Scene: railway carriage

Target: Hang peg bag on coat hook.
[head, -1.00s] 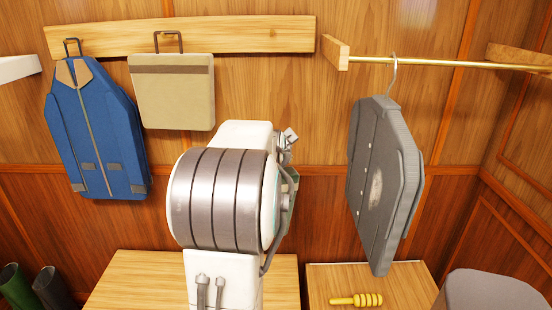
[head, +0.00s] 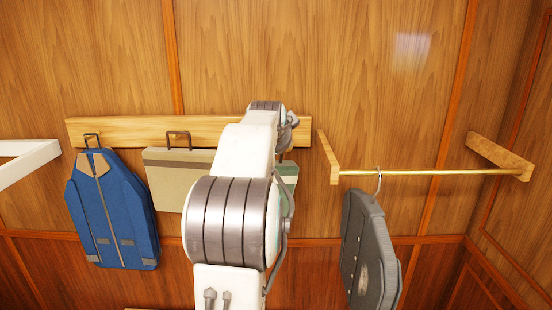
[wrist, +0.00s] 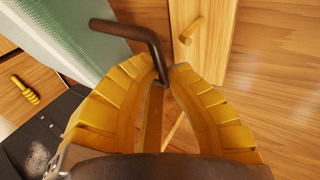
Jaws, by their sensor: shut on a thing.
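The peg bag (wrist: 90,45) is pale green and white with a dark bent handle (wrist: 135,32). In the wrist view my gripper (wrist: 163,82) has its yellow fingers closed around the lower end of that handle, and the bag hangs to the left. A short wooden peg, the coat hook (wrist: 193,31), sticks out from a wooden board just right of the handle, apart from it. In the head view part of the peg bag (head: 289,177) shows right of my arm, below the wall rail (head: 225,133). My arm hides the gripper's fingers and the peg there.
A blue jacket (head: 110,210) and a beige bag (head: 178,182) hang on the rail's left part. A grey coat (head: 368,250) hangs from a brass rod (head: 430,172) on the right. A yellow ribbed item (wrist: 25,90) lies below, at left in the wrist view.

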